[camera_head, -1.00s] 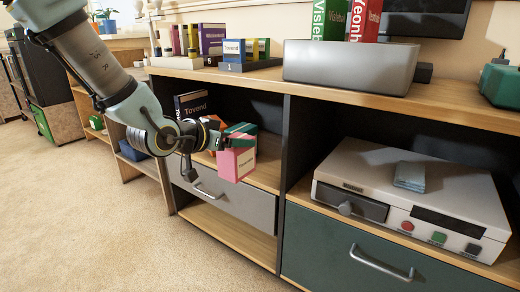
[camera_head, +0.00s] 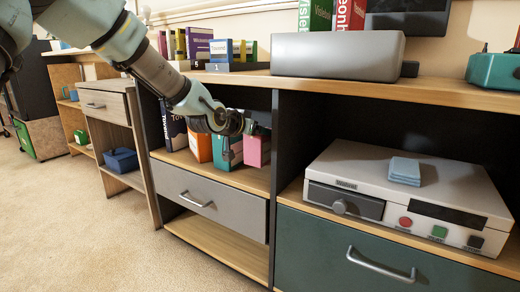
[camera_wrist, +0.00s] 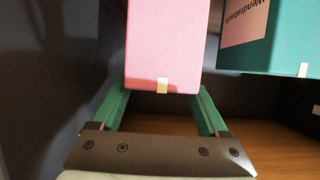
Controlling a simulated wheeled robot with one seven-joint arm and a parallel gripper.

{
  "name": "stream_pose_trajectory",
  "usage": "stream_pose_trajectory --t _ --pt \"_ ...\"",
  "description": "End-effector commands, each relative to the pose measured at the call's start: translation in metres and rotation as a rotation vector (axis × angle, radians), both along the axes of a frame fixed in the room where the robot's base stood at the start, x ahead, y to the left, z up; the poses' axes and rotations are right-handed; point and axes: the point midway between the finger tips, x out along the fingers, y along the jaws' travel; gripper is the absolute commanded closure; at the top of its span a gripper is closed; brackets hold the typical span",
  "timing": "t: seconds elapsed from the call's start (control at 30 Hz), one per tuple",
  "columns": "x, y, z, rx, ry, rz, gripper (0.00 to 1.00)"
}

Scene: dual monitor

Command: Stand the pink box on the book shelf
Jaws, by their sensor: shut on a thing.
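The pink box (camera_head: 256,151) is upright in the open middle compartment, at the right of a row of books. My gripper (camera_head: 250,124) is at its top; the fingertips are mostly hidden in the head view. In the wrist view the pink box (camera_wrist: 165,45) sits between the two green fingers of my gripper (camera_wrist: 160,108), which are shut on it. The box's lower edge is close to the wooden book shelf (camera_head: 252,181); I cannot tell whether it touches. A teal box (camera_wrist: 285,45) with a pink label stands beside it.
An orange book (camera_head: 200,147) and a dark book (camera_head: 174,125) stand further left. A dark divider wall is close on the pink box's right. The wooden top overhangs the compartment. A grey drawer (camera_head: 212,197) is below; a white device (camera_head: 400,190) fills the right compartment.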

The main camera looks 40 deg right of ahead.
Motion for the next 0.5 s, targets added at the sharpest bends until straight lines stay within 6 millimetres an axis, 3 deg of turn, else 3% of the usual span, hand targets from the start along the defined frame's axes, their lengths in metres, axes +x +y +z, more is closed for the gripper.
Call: stream_pose_trajectory --t 0.2,0.5 --pt "0.0 0.0 -0.043 0.001 0.001 0.0 0.91" --pt "0.001 -0.004 -0.044 0.002 0.001 0.0 0.91"
